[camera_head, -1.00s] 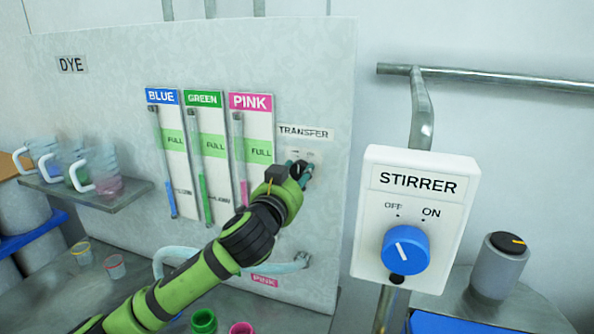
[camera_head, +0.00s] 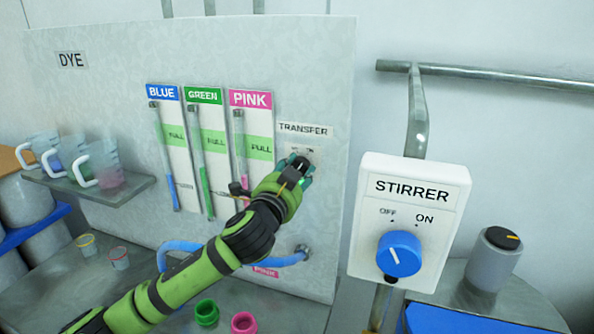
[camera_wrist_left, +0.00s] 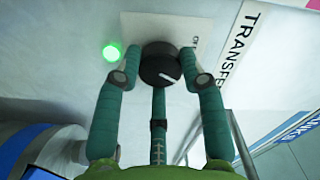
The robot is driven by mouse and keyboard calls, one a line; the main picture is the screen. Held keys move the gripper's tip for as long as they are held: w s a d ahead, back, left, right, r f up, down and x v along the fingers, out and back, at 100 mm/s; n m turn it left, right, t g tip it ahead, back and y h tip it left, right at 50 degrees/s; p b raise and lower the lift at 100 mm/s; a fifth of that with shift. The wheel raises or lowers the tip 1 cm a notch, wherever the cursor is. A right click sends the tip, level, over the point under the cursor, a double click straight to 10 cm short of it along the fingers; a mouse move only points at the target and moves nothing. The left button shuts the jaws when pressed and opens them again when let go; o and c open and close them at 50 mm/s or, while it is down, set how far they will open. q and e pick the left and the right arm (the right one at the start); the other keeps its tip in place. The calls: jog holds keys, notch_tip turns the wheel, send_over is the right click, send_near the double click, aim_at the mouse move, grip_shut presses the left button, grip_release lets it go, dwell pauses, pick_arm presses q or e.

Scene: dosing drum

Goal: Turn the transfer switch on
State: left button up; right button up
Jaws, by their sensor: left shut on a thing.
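The transfer switch is a black round knob (camera_wrist_left: 160,65) with a white pointer mark, on a pale plate under the TRANSFER label (camera_head: 305,130). In the left wrist view a green lamp (camera_wrist_left: 112,52) glows beside the knob. My left gripper (camera_head: 300,168) is at the switch on the panel. Its teal fingers (camera_wrist_left: 163,82) are closed around the knob. In the head view the gripper hides most of the knob and its plate. The pointer's exact setting against the markings cannot be told. My right gripper is not in view.
A blue-looking hose (camera_head: 185,246) runs low on the panel, behind my left arm. The STIRRER box (camera_head: 412,222) with a blue knob stands to the right. Jugs sit on a shelf (camera_head: 100,200) at left. Green (camera_head: 206,312) and pink (camera_head: 243,322) rings lie below.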

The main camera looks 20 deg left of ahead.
pick_arm(q)
jog(key=shift+f, duration=0.4)
jog(key=o, duration=1.1)
jog(key=shift+c, duration=0.2)
jog(key=shift+o, duration=0.4)
jog(key=shift+a+r, duration=0.1)
jog(key=shift+a, duration=0.1)
jog(key=shift+r, duration=0.1)
jog(key=s, duration=1.2)
jog(key=shift+a, duration=0.2)
